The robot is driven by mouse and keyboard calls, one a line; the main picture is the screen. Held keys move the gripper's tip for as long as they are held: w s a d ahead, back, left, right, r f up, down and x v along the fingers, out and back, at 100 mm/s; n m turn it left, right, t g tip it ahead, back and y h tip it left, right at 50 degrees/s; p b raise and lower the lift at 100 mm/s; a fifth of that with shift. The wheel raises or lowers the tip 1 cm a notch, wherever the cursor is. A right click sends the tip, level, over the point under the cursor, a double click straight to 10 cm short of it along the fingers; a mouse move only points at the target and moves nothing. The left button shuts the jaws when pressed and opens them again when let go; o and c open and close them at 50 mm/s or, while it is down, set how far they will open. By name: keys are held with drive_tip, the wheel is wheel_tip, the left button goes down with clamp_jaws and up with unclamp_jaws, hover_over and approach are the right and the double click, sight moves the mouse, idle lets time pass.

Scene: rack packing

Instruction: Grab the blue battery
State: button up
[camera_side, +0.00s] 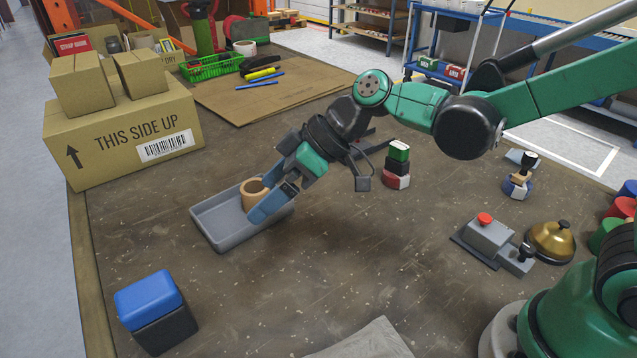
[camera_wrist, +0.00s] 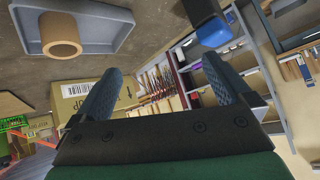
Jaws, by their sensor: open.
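The blue battery (camera_side: 150,297) is a block with a blue upper part and a black lower part. It stands on the table at the front left in the side view.
A grey tray (camera_side: 213,232) holding a tan ring (camera_side: 252,192) lies close to my gripper. A large cardboard box (camera_side: 120,150) stands at the back left. The table between tray and battery is clear.

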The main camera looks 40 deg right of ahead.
sight(155, 286)
drive_tip(key=a+f+n+g+y, duration=0.1)
drive_tip(key=a+n+y, duration=0.1)
drive_tip(key=a, duration=0.1)
drive_tip(key=a+f+n+g+y, duration=0.1)
drive_tip(key=a+n+y, duration=0.1)
drive_tip(key=a+n, duration=0.1)
drive_tip(key=a+f+n+g+y, duration=0.1)
drive_tip(key=a+f+n+g, duration=0.1)
drive_tip(key=a, duration=0.3)
drive_tip(key=shift+a+n+y, duration=0.25)
drive_tip(key=shift+n+y, duration=0.15)
drive_tip(key=shift+s+a+f+n, duration=0.15)
drive_tip(key=shift+a+f+n, duration=0.1)
drive_tip(key=shift+a+n, duration=0.05)
drive_tip(key=shift+a+f+y, duration=0.1)
drive_tip(key=shift+a+y, duration=0.15)
drive_tip(key=shift+y, duration=0.05)
drive_tip(key=shift+x, duration=2.7)
drive_tip(key=shift+s, duration=0.1)
clamp_jaws()
